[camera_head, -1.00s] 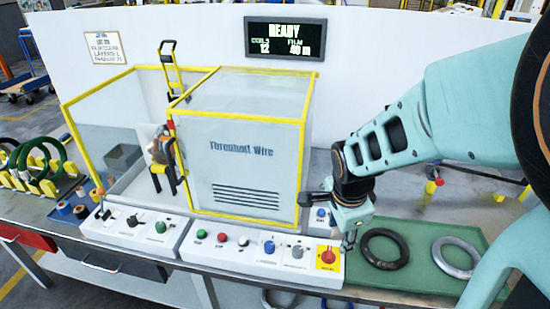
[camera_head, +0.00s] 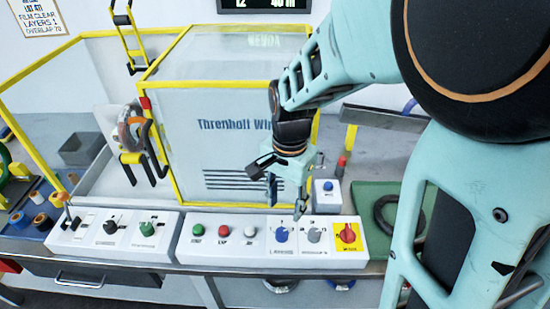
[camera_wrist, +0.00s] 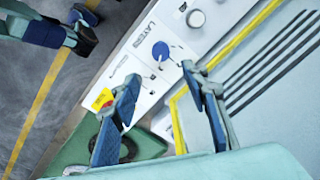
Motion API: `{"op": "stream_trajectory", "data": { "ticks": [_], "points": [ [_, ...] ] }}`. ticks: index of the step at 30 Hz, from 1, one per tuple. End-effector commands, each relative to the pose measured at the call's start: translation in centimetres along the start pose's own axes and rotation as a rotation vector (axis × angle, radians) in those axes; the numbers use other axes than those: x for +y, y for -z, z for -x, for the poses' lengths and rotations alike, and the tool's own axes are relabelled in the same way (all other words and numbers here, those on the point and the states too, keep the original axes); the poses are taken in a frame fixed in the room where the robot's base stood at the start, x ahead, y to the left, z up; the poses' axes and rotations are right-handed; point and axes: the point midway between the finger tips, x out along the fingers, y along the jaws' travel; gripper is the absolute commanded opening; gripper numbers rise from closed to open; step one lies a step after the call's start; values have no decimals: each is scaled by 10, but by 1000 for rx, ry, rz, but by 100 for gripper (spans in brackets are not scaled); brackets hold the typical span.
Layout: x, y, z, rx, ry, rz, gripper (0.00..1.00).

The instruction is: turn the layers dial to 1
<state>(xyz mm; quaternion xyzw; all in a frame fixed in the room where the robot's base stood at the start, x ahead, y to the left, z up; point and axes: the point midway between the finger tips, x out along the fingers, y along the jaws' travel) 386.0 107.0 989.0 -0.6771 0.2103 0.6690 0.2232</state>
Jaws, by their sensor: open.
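The blue dial (camera_head: 282,234) is on the white control panel (camera_head: 225,254), left of the grey dial (camera_head: 314,235). In the wrist view the blue dial (camera_wrist: 160,51) has lettering beside it that seems to read LAYERS. I cannot read its setting. My gripper (camera_head: 286,198) is above the blue dial, fingers pointing down, open and empty. In the wrist view the dial lies just beyond the gap between the fingertips (camera_wrist: 160,78), apart from them. One finger hides the grey dial there.
A red switch on a yellow plate (camera_head: 347,234) sits right of the grey dial. Green, red and white buttons (camera_head: 250,233) are to the left. The yellow-framed enclosure (camera_head: 225,130) stands close behind. A dark coil (camera_head: 386,212) lies on the green mat (camera_head: 350,203).

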Motion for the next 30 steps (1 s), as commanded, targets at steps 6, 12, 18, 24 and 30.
{"op": "stream_trajectory", "data": {
  "ticks": [6, 12, 18, 24, 30],
  "points": [
    [-1, -2, -12, -8, -3, 17, 41],
    [0, -3, -48, -10, -6, 15, 41],
    [0, -3, -85, -8, -6, 14, 41],
    [-1, -3, -105, -7, -2, 14, 41],
    [-1, -2, -109, -6, -1, 14, 41]
  ]
}}
